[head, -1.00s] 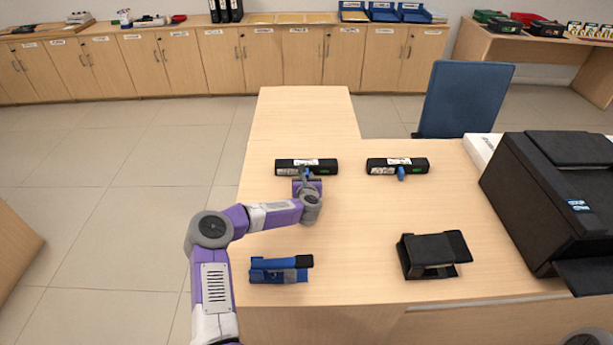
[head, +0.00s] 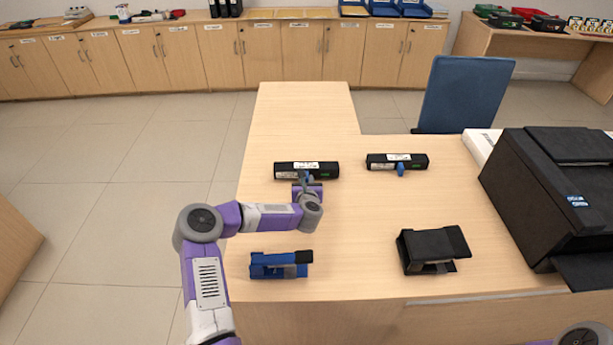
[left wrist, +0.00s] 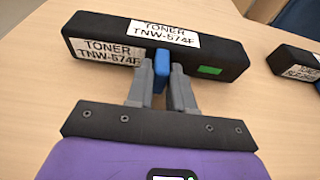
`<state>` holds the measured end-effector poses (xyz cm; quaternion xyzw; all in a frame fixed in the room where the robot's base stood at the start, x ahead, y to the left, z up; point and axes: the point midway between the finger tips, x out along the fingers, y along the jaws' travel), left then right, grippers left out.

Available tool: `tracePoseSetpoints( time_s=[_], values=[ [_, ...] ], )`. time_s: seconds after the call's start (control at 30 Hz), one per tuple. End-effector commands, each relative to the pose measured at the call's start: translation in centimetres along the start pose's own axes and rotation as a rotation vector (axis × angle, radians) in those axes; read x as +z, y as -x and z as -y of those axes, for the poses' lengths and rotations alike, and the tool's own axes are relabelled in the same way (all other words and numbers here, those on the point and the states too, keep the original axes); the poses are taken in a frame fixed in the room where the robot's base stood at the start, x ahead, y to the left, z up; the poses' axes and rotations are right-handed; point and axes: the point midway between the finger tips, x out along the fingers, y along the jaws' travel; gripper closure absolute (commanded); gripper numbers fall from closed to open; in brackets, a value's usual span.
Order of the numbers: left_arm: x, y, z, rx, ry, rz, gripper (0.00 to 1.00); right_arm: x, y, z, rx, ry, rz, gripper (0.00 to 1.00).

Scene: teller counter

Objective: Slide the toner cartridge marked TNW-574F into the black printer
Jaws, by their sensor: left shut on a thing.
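The black toner cartridge marked TNW-574F (left wrist: 140,48) lies across the left wrist view, with white labels, a green patch and a blue tab (left wrist: 161,69). It also shows on the left of the counter in the head view (head: 290,170). My left gripper (left wrist: 162,84) is shut on the blue tab, on the cartridge's near side. In the head view my left gripper (head: 306,182) is just in front of the cartridge. The black printer (head: 545,190) stands at the counter's right end. My right gripper is not in view.
A second black cartridge (head: 385,162) with a blue tab lies to the right; its label is unreadable. A blue desk tool (head: 280,266) and a black one (head: 433,250) are near the front edge. A blue chair (head: 466,95) stands behind. The middle counter is clear.

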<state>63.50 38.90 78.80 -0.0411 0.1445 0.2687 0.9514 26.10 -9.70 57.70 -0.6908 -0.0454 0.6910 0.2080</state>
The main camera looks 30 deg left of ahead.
Motion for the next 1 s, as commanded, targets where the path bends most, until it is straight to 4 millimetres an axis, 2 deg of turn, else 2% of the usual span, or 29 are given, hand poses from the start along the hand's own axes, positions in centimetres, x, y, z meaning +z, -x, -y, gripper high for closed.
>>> tracePoseSetpoints(
  time_s=[1.0],
  values=[
    [-2.1,9.8,0.0,-0.002,-0.001,0.004,1.0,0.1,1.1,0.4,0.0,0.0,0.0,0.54]
  ],
)
